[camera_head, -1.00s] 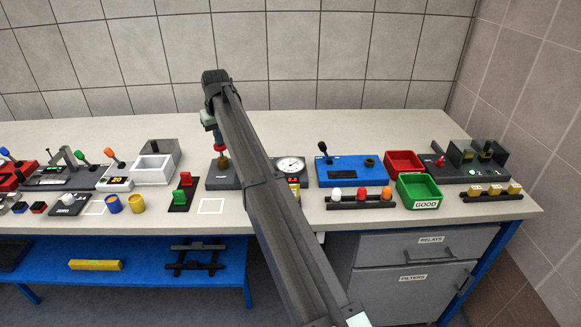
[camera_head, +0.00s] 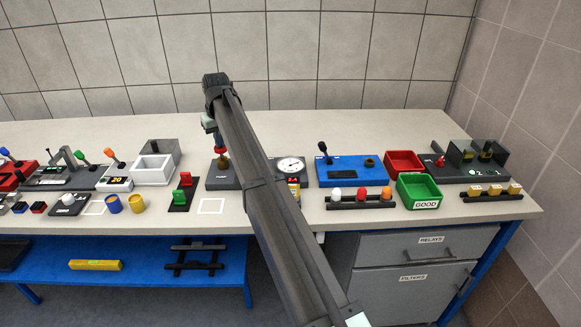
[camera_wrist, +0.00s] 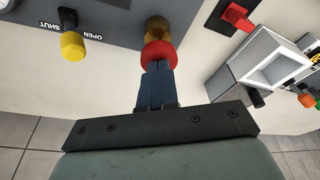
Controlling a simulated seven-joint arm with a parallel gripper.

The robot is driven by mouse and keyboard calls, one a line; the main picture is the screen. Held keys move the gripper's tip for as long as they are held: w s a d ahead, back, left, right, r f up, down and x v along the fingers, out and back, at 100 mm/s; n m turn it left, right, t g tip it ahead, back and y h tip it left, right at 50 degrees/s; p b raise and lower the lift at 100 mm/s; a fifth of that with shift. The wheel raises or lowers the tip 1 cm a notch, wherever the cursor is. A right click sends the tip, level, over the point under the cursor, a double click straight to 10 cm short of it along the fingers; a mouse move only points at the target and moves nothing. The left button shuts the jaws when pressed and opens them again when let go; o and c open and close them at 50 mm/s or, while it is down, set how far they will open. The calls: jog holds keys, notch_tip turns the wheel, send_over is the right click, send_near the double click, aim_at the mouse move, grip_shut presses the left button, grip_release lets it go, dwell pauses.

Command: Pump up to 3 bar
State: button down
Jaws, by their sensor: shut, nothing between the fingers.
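The pump's red knob (camera_head: 220,147) sits on a brass-coloured collar (camera_head: 221,162) above a dark base (camera_head: 222,182). The round white pressure gauge (camera_head: 290,165) stands to the right, with a small red display below it that is too small to read surely. In the wrist view a yellow valve knob (camera_wrist: 73,46) lies between the words SHUT and OPEN. My gripper (camera_wrist: 158,66) is shut and empty, its blue fingertips pressed against or right at the red knob, which also shows in the wrist view (camera_wrist: 158,52). My arm hides part of the panel.
A green and red switch block (camera_head: 182,189) and white open box (camera_head: 153,169) stand left of the pump. A blue panel with a lever (camera_head: 347,170), a red bin (camera_head: 404,163) and a green bin (camera_head: 418,190) stand right. The bench behind is clear.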

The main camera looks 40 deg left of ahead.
jog(key=shift+f, duration=0.2)
jog(key=shift+r, duration=0.7)
dwell(0.3)
notch_tip(320, 180, up, 6)
jog(key=shift+f, duration=0.1)
dwell(0.6)
